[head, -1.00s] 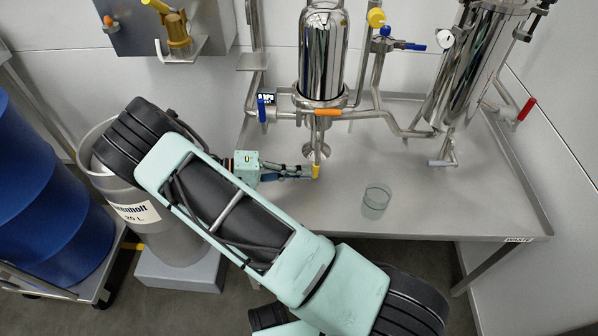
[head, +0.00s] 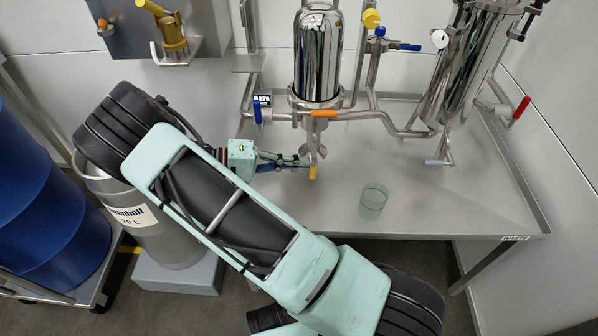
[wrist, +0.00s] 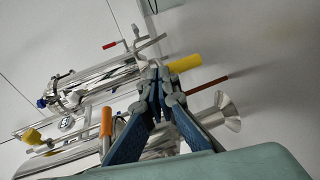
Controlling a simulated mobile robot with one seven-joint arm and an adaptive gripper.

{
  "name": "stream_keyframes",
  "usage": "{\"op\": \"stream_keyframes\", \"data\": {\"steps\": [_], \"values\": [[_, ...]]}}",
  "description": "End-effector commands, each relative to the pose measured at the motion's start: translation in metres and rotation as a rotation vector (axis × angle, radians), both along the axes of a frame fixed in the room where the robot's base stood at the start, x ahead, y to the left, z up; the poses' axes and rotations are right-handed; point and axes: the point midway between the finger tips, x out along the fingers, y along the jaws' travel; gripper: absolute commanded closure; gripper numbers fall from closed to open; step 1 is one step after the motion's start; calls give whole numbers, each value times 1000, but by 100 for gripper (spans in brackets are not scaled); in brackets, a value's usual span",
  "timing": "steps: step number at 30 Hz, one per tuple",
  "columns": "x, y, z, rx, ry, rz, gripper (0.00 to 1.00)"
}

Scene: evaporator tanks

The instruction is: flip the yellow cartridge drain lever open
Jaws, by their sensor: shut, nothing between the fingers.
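The yellow drain lever (head: 313,173) hangs down at the bottom of the steel cartridge housing (head: 318,60) in the head view. In the wrist view the yellow lever (wrist: 185,63) lies just beyond and to the right of the fingertips. My gripper (head: 304,161) is shut and empty, reaching in from the left beside the upper part of the lever. In the wrist view the fingertips of my gripper (wrist: 160,76) come together close to the lever's inner end. Whether they touch it I cannot tell.
An orange handle (head: 324,113) and a blue handle (head: 259,110) sit on the pipe above my gripper. A glass beaker (head: 373,197) stands on the steel table (head: 440,205) to the right. A flared steel outlet (wrist: 222,110) shows in the wrist view.

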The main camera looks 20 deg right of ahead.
Motion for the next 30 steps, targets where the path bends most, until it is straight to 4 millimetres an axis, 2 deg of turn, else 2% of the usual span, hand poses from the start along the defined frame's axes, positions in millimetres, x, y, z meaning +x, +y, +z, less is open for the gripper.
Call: {"op": "stream_keyframes", "data": {"steps": [3, 10, 30], "values": [[0, 1, 23, 2, -1, 0, 100], [-1, 0, 51, 0, 1, -1, 100], [-2, -2, 57, 12, 1, -8, 100]]}}
